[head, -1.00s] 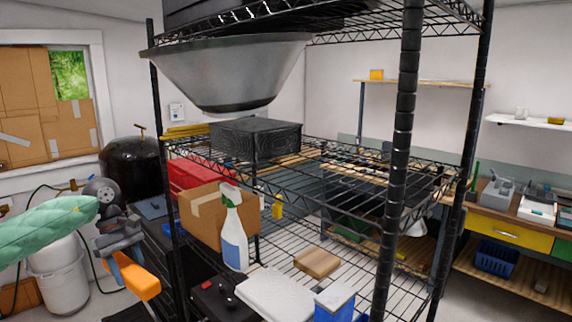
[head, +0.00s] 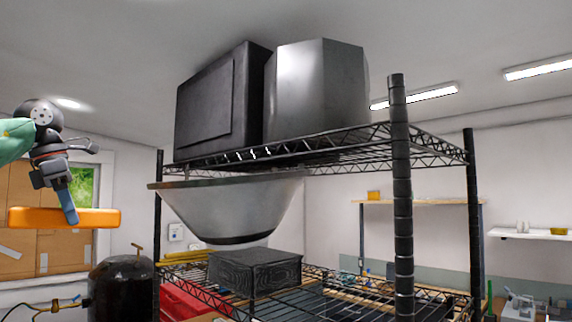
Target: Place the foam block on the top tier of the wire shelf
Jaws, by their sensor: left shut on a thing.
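The foam block (head: 100,218) appears to be the orange bar at the left of the head view. It is roughly level, in the air left of the wire shelf and apart from it. My left gripper (head: 69,208) is shut on it from above, with one blue finger showing across its near face. The black wire shelf (head: 403,220) stands in the middle. Its top tier (head: 405,152) is higher in the picture than the block and is seen from slightly below, so its surface is mostly hidden. My right gripper is not in view.
A black case (head: 215,105) and a grey box (head: 318,90) stand on the top tier's left and middle. Its right end looks clear. A large grey bowl-shaped hood (head: 230,208) is beneath the tier, above a dark block (head: 255,270). Shelf posts rise at the corners.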

